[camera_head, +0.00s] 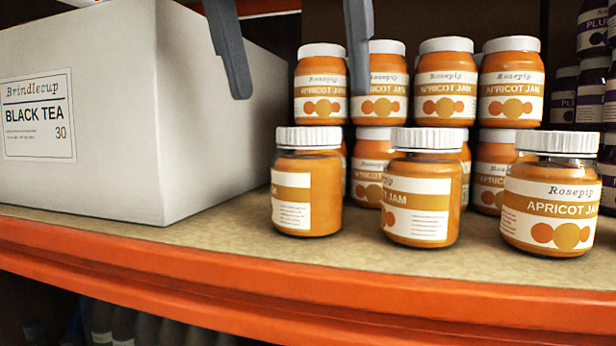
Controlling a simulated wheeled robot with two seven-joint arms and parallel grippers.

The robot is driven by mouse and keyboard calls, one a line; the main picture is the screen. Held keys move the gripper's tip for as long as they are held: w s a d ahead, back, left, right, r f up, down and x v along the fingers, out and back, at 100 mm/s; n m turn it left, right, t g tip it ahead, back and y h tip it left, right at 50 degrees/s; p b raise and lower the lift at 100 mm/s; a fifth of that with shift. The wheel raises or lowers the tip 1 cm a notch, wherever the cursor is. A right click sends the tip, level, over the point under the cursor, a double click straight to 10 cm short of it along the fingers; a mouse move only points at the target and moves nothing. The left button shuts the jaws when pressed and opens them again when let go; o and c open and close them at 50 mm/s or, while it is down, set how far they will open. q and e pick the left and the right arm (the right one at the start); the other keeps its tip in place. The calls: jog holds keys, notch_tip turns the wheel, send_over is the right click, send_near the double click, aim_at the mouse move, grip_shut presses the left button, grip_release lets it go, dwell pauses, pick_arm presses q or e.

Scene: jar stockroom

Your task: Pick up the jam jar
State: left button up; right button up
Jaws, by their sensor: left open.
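Several apricot jam jars with white ribbed lids and orange jam stand on the shelf in the head view. Three are in front: a left jar (307,183), a middle jar (423,190) and a right jar (551,195). The left and middle jars have their labels turned partly away. More jars, stacked two high, stand behind, such as one on the upper level (320,85). My left gripper (301,108) is open and empty. Its two fingers hang down from the top edge, above the left front jar in the picture. My right gripper is not in view.
A large white Black Tea box (195,110) fills the left of the shelf, close to the left front jar. Dark plum jars (590,100) stand at the far right. The shelf's orange front edge (300,310) runs below; a strip of bare board (270,255) lies before the jars.

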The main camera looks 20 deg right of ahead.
aim_at(304, 147)
pick_arm(q)
jog(key=shift+p+x, duration=0.8)
jog(key=shift+x, duration=2.7)
jog(key=shift+w, duration=0.1)
jog(key=shift+w+f+p, duration=0.15)
jog(key=shift+f+p, duration=0.4)
jog(key=shift+f, duration=0.1)
jog(key=p+x, duration=0.1)
jog(key=x, duration=0.1)
jog(key=shift+w+f, duration=0.1)
jog(key=shift+f, duration=0.3)
jog(key=shift+w+d+f, duration=0.15)
jog(key=shift+d+f, duration=0.05)
jog(key=shift+f, duration=0.25)
